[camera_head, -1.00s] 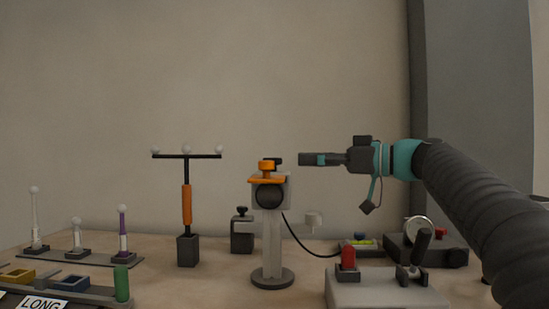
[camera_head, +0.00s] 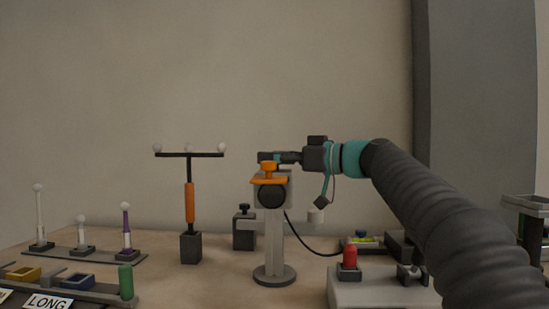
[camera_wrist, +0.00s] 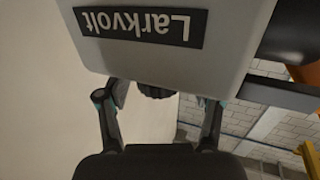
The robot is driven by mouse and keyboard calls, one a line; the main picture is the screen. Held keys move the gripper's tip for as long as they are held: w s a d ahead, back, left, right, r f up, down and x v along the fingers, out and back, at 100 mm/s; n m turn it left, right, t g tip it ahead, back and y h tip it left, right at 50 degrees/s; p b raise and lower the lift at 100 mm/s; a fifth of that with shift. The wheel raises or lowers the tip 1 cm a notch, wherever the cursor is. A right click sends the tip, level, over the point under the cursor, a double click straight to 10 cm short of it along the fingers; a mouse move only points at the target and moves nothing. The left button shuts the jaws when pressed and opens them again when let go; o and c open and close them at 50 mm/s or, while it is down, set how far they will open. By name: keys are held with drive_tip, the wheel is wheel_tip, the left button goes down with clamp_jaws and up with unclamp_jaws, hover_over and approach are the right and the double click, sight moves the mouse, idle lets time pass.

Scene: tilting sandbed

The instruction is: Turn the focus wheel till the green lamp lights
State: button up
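A grey camera-like head (camera_head: 288,190) stands on a pale post with a dark round front and an orange knob (camera_head: 268,167) on top. In the wrist view its housing (camera_wrist: 230,60) fills the upper part, with an upside-down "Larkvolt" label. A dark ribbed wheel (camera_wrist: 156,91), likely the focus wheel, sticks out below the housing. My gripper (camera_head: 272,158) is at the head's upper back, partly hidden by the orange knob. In the wrist view my gripper (camera_wrist: 161,98) is open, one finger on each side of the wheel, with gaps. I make out no lit green lamp.
A black stand with an orange grip (camera_head: 189,203) and a rack with a green cylinder (camera_head: 126,282) are at left. A white block with a red part (camera_head: 349,257) is at right. A black cable (camera_head: 305,244) runs from the head.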

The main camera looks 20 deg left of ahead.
drive_tip(key=c, duration=1)
drive_tip(key=t+b, duration=0.1)
drive_tip(key=m+t+b, duration=0.1)
drive_tip(key=b, duration=0.1)
drive_tip(key=shift+s+f, duration=0.1)
drive_tip(key=shift+f, duration=0.2)
drive_tip(key=shift+r+m+t+h+b, duration=0.1)
drive_tip(key=shift+m+t+h+b, duration=0.3)
drive_tip(key=shift+m+t+b, duration=0.5)
drive_tip(key=shift+r+m+t+h, duration=0.2)
drive_tip(key=shift+m+t+h, duration=0.1)
drive_tip(key=shift+t, duration=0.4)
drive_tip(key=o, duration=1.2)
drive_tip(key=v, duration=1.2)
